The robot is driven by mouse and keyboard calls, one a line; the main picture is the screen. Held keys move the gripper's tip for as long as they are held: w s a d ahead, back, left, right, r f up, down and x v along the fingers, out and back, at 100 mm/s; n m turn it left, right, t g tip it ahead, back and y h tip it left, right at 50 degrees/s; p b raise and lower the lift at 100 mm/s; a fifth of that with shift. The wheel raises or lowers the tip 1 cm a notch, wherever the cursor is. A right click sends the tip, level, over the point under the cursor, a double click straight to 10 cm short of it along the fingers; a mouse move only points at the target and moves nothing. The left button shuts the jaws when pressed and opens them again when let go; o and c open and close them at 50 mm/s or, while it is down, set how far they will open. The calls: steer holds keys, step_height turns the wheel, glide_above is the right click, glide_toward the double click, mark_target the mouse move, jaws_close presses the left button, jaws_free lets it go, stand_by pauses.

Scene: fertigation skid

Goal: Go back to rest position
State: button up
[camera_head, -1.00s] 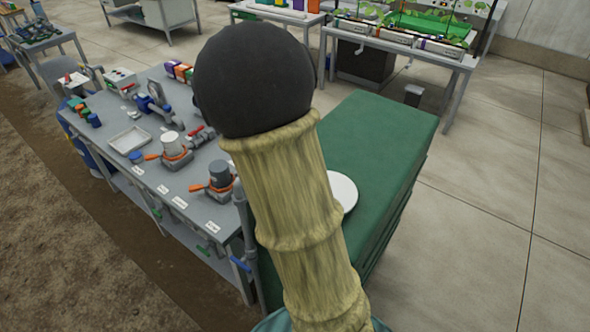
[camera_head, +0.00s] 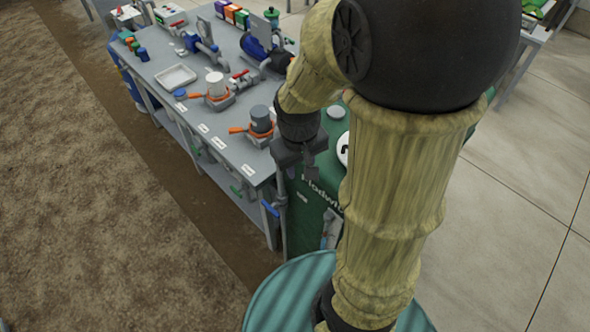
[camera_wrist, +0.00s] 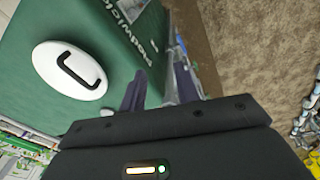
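My gripper (camera_head: 305,168) hangs at the end of my bent arm, in front of the green box and to the right of the bench's near corner. In the wrist view its two dark fingers (camera_wrist: 160,88) stand apart with nothing held between them, so it is open. The green box (camera_wrist: 85,30) carries white lettering and a white oval plate (camera_wrist: 70,70) with a black hook-shaped mark. In the head view my arm covers much of this green box (camera_head: 310,215).
The grey bench (camera_head: 215,130) at the left holds a white tray (camera_head: 177,76), orange-handled valve units (camera_head: 261,122) and a blue pump (camera_head: 258,48). A grey pipe with a blue handle (camera_head: 270,209) stands at its near corner. Open floor (camera_head: 520,190) lies at the right, bare soil (camera_head: 100,200) at the left.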

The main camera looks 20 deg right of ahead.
steer(key=s+a, duration=0.1)
steer(key=s+a+m+t, duration=0.1)
steer(key=shift+a+f+y, duration=0.2)
steer(key=shift+a+y, duration=0.2)
steer(key=shift+f, duration=0.25)
steer(key=shift+w, duration=0.1)
stand_by(0.7)
